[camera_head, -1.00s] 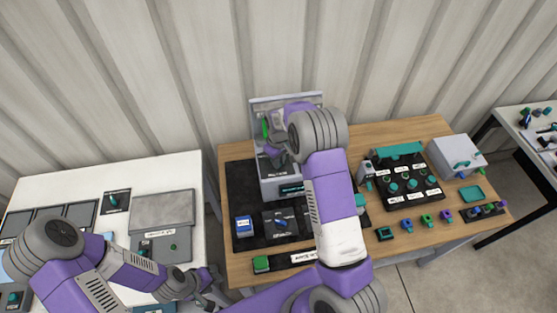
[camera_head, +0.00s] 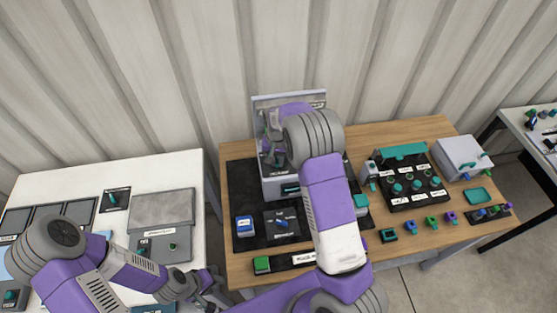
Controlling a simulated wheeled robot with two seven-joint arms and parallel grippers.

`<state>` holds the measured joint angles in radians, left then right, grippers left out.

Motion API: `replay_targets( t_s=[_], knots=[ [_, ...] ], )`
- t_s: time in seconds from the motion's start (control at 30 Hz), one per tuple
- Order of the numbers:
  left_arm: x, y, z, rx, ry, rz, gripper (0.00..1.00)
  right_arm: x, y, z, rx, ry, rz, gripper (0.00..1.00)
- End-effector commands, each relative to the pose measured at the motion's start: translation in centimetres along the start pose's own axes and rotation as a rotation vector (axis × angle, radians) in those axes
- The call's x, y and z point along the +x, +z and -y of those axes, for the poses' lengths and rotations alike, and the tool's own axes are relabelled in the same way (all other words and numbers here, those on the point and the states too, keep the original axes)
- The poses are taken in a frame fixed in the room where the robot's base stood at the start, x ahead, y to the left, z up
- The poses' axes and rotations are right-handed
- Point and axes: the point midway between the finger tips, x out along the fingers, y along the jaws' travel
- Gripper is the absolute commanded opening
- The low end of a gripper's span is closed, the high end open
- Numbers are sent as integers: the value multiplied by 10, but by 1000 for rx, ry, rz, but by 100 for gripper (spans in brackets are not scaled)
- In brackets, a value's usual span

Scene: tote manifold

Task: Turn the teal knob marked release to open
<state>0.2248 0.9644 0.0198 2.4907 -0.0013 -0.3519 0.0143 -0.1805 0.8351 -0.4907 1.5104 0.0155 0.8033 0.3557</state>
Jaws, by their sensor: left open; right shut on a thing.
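The grey box (camera_head: 275,188) stands on a black mat at the back of the wooden table, with an upright grey panel (camera_head: 290,101) behind it. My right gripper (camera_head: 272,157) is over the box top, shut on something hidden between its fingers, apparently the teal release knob. A small dark label (camera_head: 278,172) lies just in front of the fingers, too small to read surely. My own wrist and forearm cover the box's right part. My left gripper (camera_head: 213,291) is open and empty, low between the two tables.
A black plate with a blue pointer knob (camera_head: 282,223) and a blue block (camera_head: 244,226) lie in front of the box. A black panel of teal knobs (camera_head: 408,186) and a grey case (camera_head: 461,157) stand to the right. The white table (camera_head: 150,172) is left.

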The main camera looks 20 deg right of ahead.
Motion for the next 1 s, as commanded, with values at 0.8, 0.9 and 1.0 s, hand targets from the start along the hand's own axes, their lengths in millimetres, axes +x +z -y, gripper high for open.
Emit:
replay_targets(
  t_s=[0.8,0.9,1.0],
  knots=[
    [0,0,0,0,0,0,43,-2,-2,6,361,-2,-2,0],
    [0,0,0,0,0,0,43,-2,-2,6,363,-2,-2,0],
    [0,0,0,0,0,0,43,-2,-2,6,363,-3,-2,0]
  ],
)
